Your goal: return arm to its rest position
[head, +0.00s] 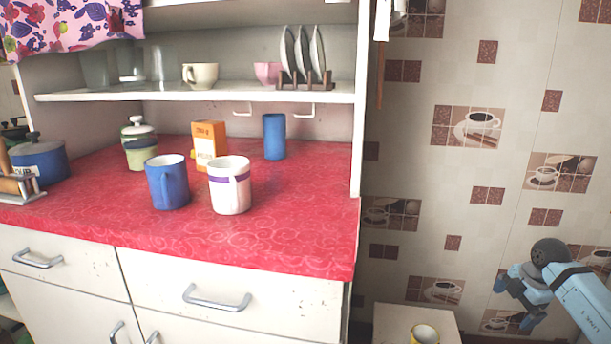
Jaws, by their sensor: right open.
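My right gripper (515,300) is at the lower right, in front of the tiled wall, with its light blue arm coming in from the right edge. It is open and its jaws hold nothing that I can see. It is well apart from the red counter and the mugs. My left gripper is out of view. On the counter, a blue mug (167,182) and a white mug with a purple band (230,185) stand upright side by side near the front.
The red counter (270,235) ends left of my right gripper. A blue cup (274,137), an orange carton (209,146), a jar (138,144) and a blue pot (40,160) stand further back. A low white stand (390,325) holds a yellow mug (424,334).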

